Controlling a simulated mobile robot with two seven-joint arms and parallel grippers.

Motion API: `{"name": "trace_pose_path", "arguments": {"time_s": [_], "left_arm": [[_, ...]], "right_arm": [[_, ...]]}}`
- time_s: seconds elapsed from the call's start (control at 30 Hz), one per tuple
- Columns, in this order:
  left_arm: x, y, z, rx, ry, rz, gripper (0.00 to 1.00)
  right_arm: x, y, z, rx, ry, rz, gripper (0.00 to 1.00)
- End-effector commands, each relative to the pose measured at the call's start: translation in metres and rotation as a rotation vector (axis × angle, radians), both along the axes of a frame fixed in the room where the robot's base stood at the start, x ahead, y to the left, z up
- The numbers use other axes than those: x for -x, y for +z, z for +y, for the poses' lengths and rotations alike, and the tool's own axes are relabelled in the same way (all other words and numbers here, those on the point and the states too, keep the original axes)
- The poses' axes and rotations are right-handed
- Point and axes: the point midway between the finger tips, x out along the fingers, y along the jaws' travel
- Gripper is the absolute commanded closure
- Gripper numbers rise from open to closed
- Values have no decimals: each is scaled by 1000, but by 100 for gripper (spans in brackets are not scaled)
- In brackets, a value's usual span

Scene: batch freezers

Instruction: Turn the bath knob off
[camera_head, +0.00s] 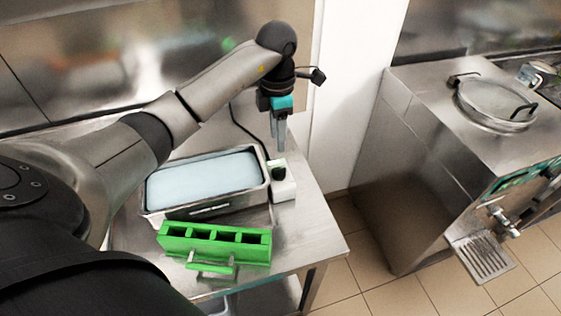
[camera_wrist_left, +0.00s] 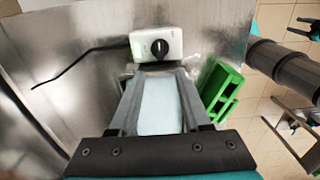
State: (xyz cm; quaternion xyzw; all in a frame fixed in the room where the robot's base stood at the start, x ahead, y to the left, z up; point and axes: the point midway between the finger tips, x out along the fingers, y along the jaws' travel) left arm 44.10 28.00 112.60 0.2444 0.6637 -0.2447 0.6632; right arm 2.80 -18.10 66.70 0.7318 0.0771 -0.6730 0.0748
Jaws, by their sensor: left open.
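The bath (camera_head: 205,208) is a steel tank of pale blue liquid on the steel table. At its right end is a white control box (camera_head: 284,190) with a black knob (camera_head: 278,173). In the left wrist view the box (camera_wrist_left: 143,39) and its round black knob (camera_wrist_left: 160,48) show beyond the fingertips; the knob's pointer looks roughly upright. My left gripper (camera_head: 281,148) points down just above the knob, apart from it. Its fingers (camera_wrist_left: 160,70) are open and empty, with the bath's liquid (camera_wrist_left: 160,108) seen between them. My right gripper is not in view.
A green mould (camera_head: 214,243) with several slots stands in front of the bath. A black cable (camera_wrist_left: 75,65) runs from the box. A steel batch freezer (camera_head: 430,130) with a round lid (camera_head: 497,101) stands to the right, across a tiled floor gap.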

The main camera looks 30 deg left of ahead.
Motion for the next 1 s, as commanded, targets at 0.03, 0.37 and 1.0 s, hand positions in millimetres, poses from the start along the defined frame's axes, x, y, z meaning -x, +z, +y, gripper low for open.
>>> {"name": "trace_pose_path", "arguments": {"time_s": [0.03, 0.37, 1.0], "left_arm": [[1, -12, -1, 3, 2, 5, 52], [1, -79, -1, 3, 1, 3, 52], [0, -105, 0, 1, -1, -2, 60]], "right_arm": [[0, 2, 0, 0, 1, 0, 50], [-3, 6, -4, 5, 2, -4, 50], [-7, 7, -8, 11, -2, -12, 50]]}}
